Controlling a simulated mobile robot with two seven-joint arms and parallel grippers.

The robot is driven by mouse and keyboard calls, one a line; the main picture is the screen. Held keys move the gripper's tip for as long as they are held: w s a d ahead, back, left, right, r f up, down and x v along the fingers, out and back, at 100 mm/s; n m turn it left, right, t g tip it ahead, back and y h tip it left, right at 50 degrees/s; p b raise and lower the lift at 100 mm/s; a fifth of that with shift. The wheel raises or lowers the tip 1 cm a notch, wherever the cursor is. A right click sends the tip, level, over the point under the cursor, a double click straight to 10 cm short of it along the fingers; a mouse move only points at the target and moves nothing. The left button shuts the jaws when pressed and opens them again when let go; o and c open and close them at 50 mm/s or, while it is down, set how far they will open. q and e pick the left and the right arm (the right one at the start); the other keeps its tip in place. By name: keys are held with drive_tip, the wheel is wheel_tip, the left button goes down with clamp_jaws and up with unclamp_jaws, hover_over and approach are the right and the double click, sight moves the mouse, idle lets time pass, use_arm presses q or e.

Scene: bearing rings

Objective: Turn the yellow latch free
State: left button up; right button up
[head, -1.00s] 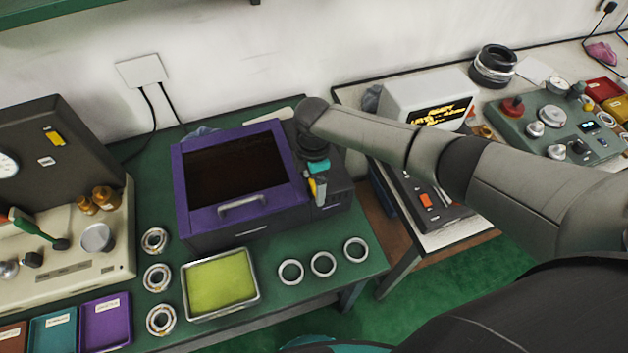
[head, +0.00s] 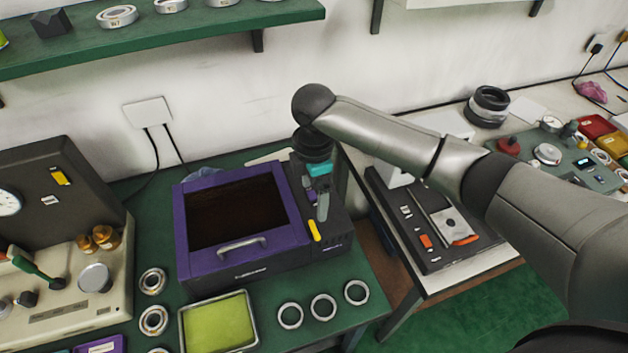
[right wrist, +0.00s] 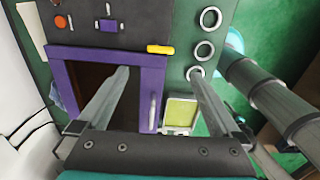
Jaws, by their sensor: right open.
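The yellow latch (head: 314,230) is a small bar at the front right corner of the purple-framed lid (head: 282,245) of a dark box. In the right wrist view the latch (right wrist: 160,49) lies near the lid's corner, beyond the fingertips. I cannot tell whether it overlaps the lid frame. The lid lies closed, with a grey handle (head: 243,245) at its front. My right gripper (head: 323,212) points down over the box's right side, just behind the latch. In the wrist view its two fingers (right wrist: 160,72) are spread with nothing between them. My left gripper is out of view.
A tray with a yellow-green pad (head: 218,324) and several bearing rings (head: 323,307) sit in front of the box. A beige device (head: 75,290) stands left. A green shelf (head: 200,33) hangs above. A second bench (head: 480,262) with devices is right.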

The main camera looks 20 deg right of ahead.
drive_tip(key=shift+r, duration=1.65)
